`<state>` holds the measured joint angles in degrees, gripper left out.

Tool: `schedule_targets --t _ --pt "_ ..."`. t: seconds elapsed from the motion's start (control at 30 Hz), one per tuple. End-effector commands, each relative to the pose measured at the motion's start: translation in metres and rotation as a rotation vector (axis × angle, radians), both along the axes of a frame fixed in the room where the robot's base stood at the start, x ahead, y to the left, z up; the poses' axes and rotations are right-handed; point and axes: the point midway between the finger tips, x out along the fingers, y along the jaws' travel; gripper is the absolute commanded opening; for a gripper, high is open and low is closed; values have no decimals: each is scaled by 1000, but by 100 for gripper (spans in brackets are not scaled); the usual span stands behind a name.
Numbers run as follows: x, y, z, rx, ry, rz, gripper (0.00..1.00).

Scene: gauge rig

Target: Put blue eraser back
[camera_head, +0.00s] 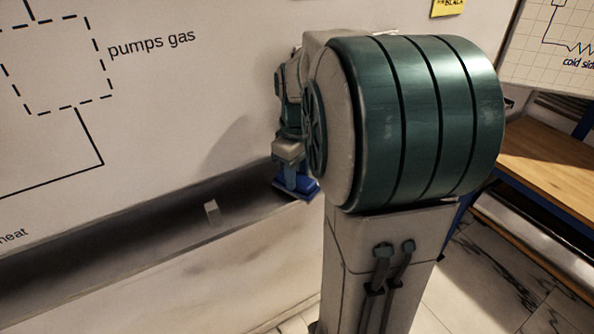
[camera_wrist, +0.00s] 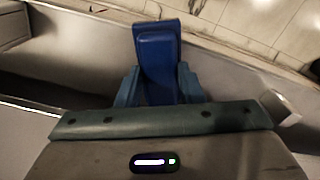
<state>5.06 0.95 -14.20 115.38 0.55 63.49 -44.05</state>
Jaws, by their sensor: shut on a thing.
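The blue eraser (camera_wrist: 157,50) is between the two teal fingers of my gripper (camera_wrist: 159,84) in the wrist view. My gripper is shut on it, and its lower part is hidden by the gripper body. In the head view the eraser (camera_head: 297,188) shows at the end of my arm, beneath my gripper (camera_head: 291,168), partly hidden by my arm. It is at the right part of the whiteboard's tray (camera_head: 110,255). The tray also shows below the eraser in the wrist view (camera_wrist: 65,55). I cannot tell whether the eraser touches the tray.
The whiteboard (camera_head: 220,70) rises behind the tray. A small pale block (camera_head: 211,209) sits on the tray left of my gripper; a pale block also shows in the wrist view (camera_wrist: 280,106). A wooden bench (camera_head: 545,165) stands at right. The tray's left stretch looks clear.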

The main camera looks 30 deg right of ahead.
Motion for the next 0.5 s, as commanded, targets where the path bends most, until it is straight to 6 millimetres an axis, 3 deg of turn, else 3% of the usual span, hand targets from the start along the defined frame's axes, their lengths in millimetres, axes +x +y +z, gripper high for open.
schedule_targets --t 0.07,0.1,0.17,0.5 --pt "-1 0 -1 1 4 0 13" --pt "-1 0 -1 1 4 0 42" --pt "-1 0 -1 1 4 0 56" --pt "0 0 3 0 1 0 56"
